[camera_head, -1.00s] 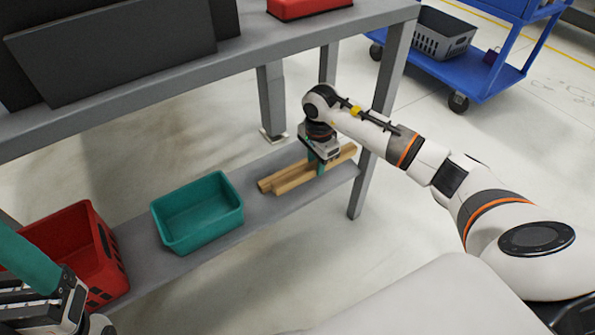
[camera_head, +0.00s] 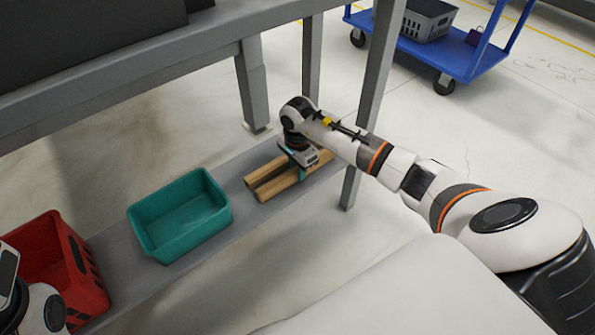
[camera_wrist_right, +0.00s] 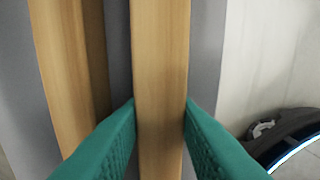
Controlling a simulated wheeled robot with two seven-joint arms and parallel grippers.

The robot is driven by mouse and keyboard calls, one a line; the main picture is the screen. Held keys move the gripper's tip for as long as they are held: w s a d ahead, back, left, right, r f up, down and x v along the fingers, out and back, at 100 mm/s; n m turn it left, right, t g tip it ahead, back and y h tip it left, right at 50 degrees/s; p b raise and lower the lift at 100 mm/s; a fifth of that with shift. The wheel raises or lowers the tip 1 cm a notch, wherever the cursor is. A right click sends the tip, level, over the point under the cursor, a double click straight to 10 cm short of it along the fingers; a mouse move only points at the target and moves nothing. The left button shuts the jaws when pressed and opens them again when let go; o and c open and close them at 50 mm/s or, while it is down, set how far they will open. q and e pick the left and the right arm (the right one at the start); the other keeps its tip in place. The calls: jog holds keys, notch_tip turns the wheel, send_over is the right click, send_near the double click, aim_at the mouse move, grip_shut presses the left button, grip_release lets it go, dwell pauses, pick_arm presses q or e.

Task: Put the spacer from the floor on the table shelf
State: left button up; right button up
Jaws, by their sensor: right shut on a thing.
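A wooden spacer (camera_head: 282,186) lies on the grey lower shelf (camera_head: 262,217) of the table, its far part hidden by my right gripper (camera_head: 303,174). In the right wrist view, the green fingers of my right gripper (camera_wrist_right: 160,108) are shut on this spacer (camera_wrist_right: 160,60), one on each side. A second wooden spacer (camera_head: 263,173) lies behind it, roughly parallel; it also shows at the left in the right wrist view (camera_wrist_right: 65,70). I cannot tell whether the held spacer touches the shelf. Only parts of my left arm show at the lower left; its fingers are out of view.
A green bin (camera_head: 180,245) stands on the shelf left of the spacers. A red crate (camera_head: 70,265) stands further left. A grey table leg (camera_head: 368,110) rises close to my right forearm. A blue cart (camera_head: 465,60) stands behind at the right.

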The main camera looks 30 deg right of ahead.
jog(key=shift+r, duration=0.1)
jog(key=shift+f, duration=0.2)
jog(key=o, duration=1)
jog(key=shift+o, duration=0.2)
